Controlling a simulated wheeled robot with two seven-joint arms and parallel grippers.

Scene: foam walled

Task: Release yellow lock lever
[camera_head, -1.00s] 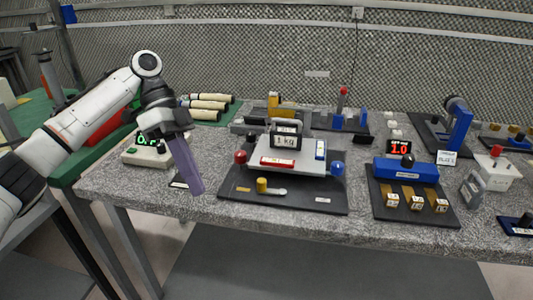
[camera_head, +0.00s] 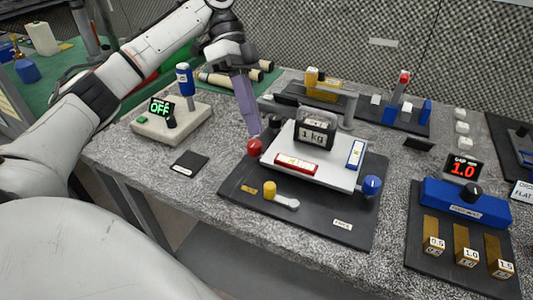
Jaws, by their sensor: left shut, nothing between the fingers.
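The yellow lock lever is a yellow knob (camera_head: 270,188) with a grey arm (camera_head: 287,202) pointing right, on the front part of a black base plate (camera_head: 325,215). A white platform (camera_head: 330,172) stands on this plate, with a red ball knob (camera_head: 254,147) at its left and a blue one (camera_head: 372,185) at its right. A 1 kg weight (camera_head: 315,134) sits on it. My left gripper (camera_head: 252,128) is shut and empty, its purple fingers pointing down just behind the red knob. It is apart from the yellow knob. My right gripper is out of view.
A device with a green OFF display (camera_head: 160,106) and a blue-topped post stands left. A small black pad (camera_head: 189,163) lies in front of it. A blue fixture (camera_head: 465,204) with several brass blocks is at the right. Bare stone tabletop separates the plates.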

